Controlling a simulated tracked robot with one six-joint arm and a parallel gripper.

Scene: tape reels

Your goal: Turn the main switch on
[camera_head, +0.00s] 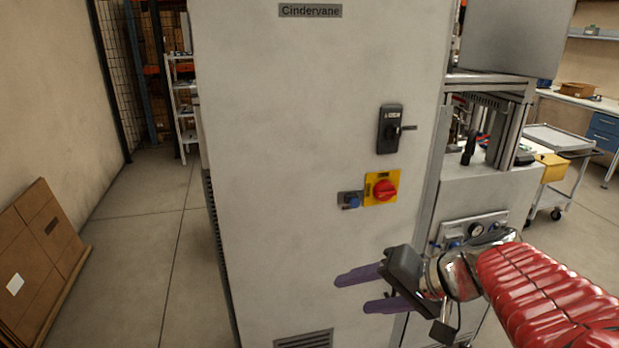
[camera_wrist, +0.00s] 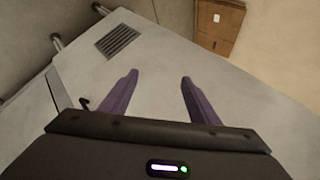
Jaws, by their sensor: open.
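The main switch (camera_head: 384,188) is a red rotary knob on a yellow plate, on the front of a tall grey cabinet (camera_head: 270,150). Its exact setting is too small to read. My gripper (camera_head: 352,290) is open and empty, below the switch and in front of the cabinet's lower part. Its two purple fingers point left in the head view. In the wrist view the fingers of my gripper (camera_wrist: 158,80) are spread apart with bare cabinet surface between them. The switch is not in the wrist view.
A small blue-knobbed switch (camera_head: 350,200) sits just left of the main switch. A black handle unit (camera_head: 390,130) is above it. A vent (camera_head: 304,340) is low on the cabinet. A machine with gauges (camera_head: 476,230) stands at right. Cardboard (camera_head: 40,250) leans on the left wall.

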